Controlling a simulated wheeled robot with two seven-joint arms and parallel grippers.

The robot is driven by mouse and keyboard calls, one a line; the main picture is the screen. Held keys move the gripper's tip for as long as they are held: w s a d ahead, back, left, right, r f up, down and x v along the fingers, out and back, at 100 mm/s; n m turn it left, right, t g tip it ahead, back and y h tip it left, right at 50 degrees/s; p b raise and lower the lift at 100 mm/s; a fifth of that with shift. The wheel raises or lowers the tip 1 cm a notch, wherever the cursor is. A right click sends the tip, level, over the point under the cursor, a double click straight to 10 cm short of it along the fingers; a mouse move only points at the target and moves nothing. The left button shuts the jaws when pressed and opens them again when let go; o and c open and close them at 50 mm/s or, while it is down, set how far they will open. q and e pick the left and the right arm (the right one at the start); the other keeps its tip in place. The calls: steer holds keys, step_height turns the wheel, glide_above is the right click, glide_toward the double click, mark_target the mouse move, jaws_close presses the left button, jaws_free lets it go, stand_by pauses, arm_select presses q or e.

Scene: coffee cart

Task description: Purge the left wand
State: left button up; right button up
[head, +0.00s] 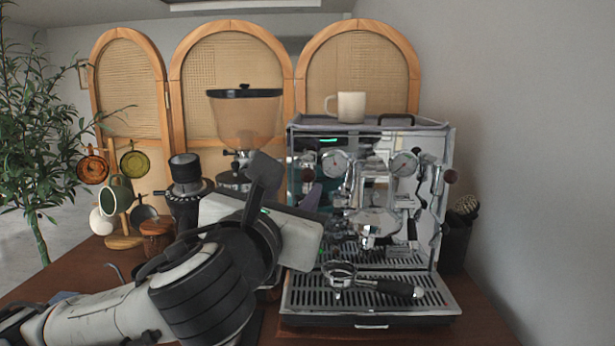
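The espresso machine (372,135) stands on the wooden counter with two round gauges on its chromed front. My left arm reaches in from the left. On the machine's right side, a dark knob (450,176) and the right wand (437,238) show. My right gripper is not in view.
A portafilter (388,287) lies on the drip tray (300,298), handle to the right. A cream mug (351,106) stands on top of the machine. A grinder (245,115) is behind my gripper. A mug rack (124,241) stands left; a wall is close on the right.

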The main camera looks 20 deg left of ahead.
mark_target(306, 170)
arm_select(q)
steer(key=w, duration=0.6)
steer(key=w+p, duration=0.1)
steer(key=w, duration=0.2)
steer(key=shift+w+a, duration=0.1)
steer(key=shift+a, duration=0.3)
steer(key=shift+c, duration=0.5)
jaws_close()
steer(key=shift+r+g+p, duration=0.4)
steer(key=shift+p, duration=0.6)
steer(key=shift+r+g+p, duration=0.2)
steer(key=shift+g+p, duration=0.35)
steer(key=shift+g, duration=0.05)
steer(key=shift+w+a+r+n+g+h, duration=0.1)
steer(key=shift+w+r+n+g+h, duration=0.15)
steer(key=shift+g, duration=0.85)
steer(key=shift+w+r+n+g+h, duration=0.1)
steer(key=shift+r+n+g+h, duration=0.2)
steer(key=shift+g, duration=0.8)
steer(key=shift+r, duration=0.1)
steer(key=shift+o, duration=0.5)
jaws_free()
